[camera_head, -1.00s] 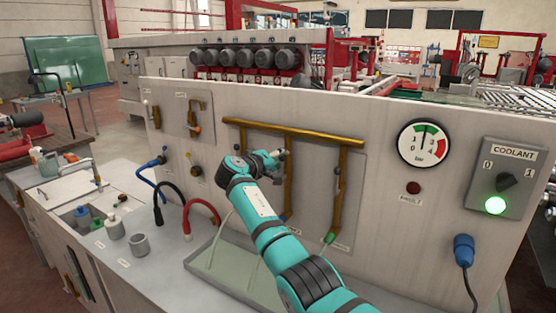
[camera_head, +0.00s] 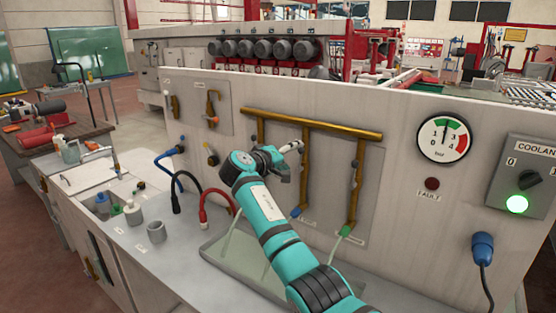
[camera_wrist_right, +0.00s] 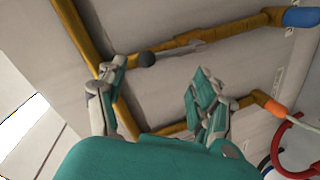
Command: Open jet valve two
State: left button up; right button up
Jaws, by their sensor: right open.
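A brass manifold (camera_head: 340,132) on the grey panel has several pipes going down. The middle pipe (camera_head: 304,180) ends in a blue tip (camera_head: 296,212), the right one in a green tip (camera_head: 345,231). My right gripper (camera_head: 293,148) is at the upper part of the middle pipe and hides its valve there. The open fingers (camera_wrist_right: 158,75) stand on either side of the knob, nearer on the left; contact cannot be told. My left gripper is out of view.
A pressure gauge (camera_head: 442,138), a dark lamp (camera_head: 432,184) and a coolant switch with a lit green lamp (camera_head: 516,204) are on the panel's right.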

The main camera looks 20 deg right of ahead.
jog(key=v, duration=0.7)
jog(key=shift+s+a, duration=0.15)
jog(key=shift+a, duration=0.2)
